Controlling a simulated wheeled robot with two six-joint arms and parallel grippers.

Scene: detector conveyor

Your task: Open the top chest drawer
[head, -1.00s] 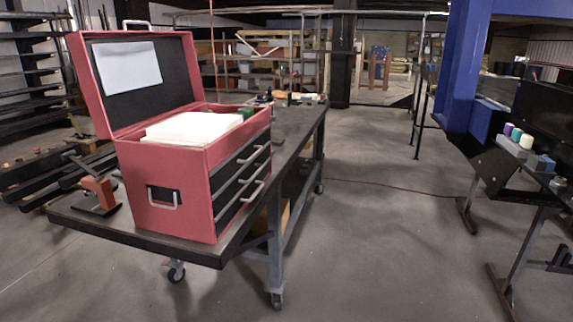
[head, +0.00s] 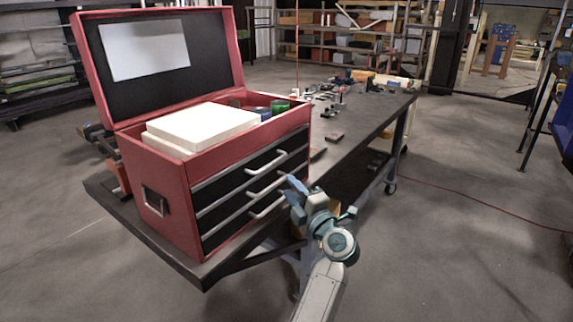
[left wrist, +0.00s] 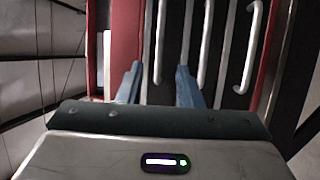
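The red tool chest (head: 245,160) stands on the dark workbench with its lid (head: 156,55) raised. It has three black drawers, all shut, with pale bar handles. The top drawer's handle (head: 280,165) shows clear in the head view. My left gripper (head: 292,188) is in front of the drawer face, at its right part. In the left wrist view the drawers appear turned sideways, and my open left fingers (left wrist: 159,85) line up on either side of the top handle (left wrist: 160,45). My right gripper is not in view.
A white box (head: 203,127) and green and blue round items sit in the chest's open top. Small tools lie on the workbench (head: 350,135) behind. A red cable (head: 470,200) runs over the floor. The floor to the right of the bench is open.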

